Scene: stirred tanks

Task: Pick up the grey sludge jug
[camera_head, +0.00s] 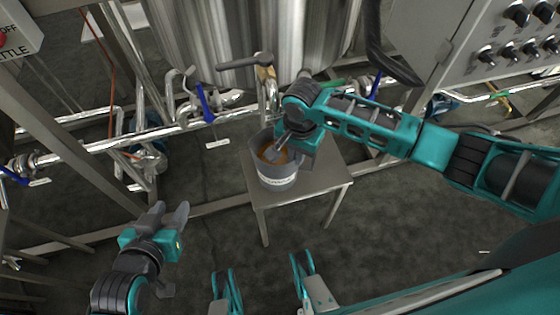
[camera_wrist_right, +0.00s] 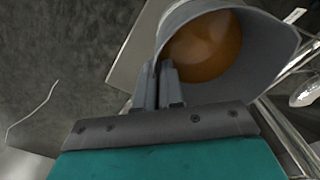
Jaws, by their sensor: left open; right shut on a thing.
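The grey sludge jug (camera_head: 278,178) stands on a small metal table, under a brass tap. It holds a brown-orange liquid and has a pale label on its front. My right gripper (camera_head: 277,150) reaches in from the right and is shut at the jug's rim. In the right wrist view the fingers (camera_wrist_right: 163,85) close on the wall of the jug (camera_wrist_right: 255,70), with the brown contents beyond. Whether the jug's base touches the table is hard to tell. My left gripper (camera_head: 168,217) is open and empty, low at the left, well away from the jug.
The small metal table (camera_head: 310,190) has bare surface to the jug's right. The brass tap (camera_head: 266,85) hangs close behind the jug. Pipes with blue-handled valves (camera_head: 205,103) run along the back left. A grey control panel (camera_head: 500,45) is at the upper right. Open floor lies in front.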

